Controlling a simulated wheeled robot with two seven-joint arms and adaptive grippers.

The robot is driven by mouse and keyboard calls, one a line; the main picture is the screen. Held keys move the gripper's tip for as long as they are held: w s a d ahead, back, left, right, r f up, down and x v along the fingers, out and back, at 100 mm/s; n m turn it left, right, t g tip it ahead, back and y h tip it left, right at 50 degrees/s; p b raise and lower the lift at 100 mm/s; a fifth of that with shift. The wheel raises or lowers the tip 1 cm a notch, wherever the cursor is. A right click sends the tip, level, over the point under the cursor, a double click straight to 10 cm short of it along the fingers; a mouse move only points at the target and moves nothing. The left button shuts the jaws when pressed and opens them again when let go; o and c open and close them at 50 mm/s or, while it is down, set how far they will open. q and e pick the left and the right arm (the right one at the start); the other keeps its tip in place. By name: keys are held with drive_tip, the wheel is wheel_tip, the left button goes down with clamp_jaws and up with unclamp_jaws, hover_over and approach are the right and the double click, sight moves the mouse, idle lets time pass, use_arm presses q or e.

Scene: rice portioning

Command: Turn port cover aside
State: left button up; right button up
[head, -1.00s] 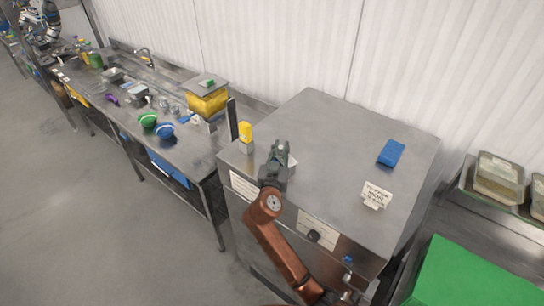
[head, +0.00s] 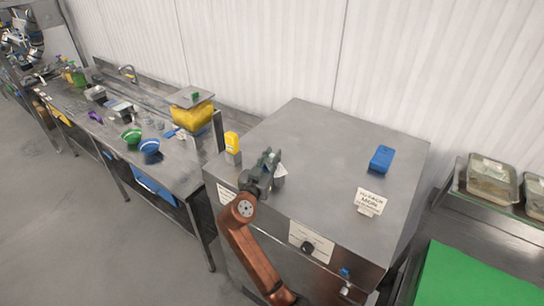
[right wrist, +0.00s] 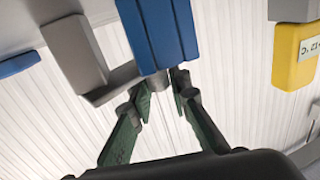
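My right gripper (head: 268,160) is over the left front part of the steel cabinet's top (head: 325,160). In the right wrist view its two fingers (right wrist: 160,92) stand apart with a gap between the tips. A blue block (right wrist: 160,35) shows just beyond the tips; I cannot tell whether they touch it. A grey angled piece (right wrist: 78,55) is left of it. I cannot tell for certain which part is the port cover. A pale piece (head: 280,171) shows beside the gripper, partly hidden. My left gripper is not in view.
A yellow device (head: 232,142) stands at the cabinet's left edge and shows at the wrist view's right (right wrist: 295,55). A blue block (head: 381,159) and a sign (head: 369,200) are on the right. A worktable with green (head: 132,136) and blue bowls (head: 150,147) is left.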

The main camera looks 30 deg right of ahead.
drive_tip(key=o, duration=0.4)
drive_tip(key=shift+w, duration=0.15)
drive_tip(key=shift+o, duration=0.2)
drive_tip(key=shift+v, duration=3.8)
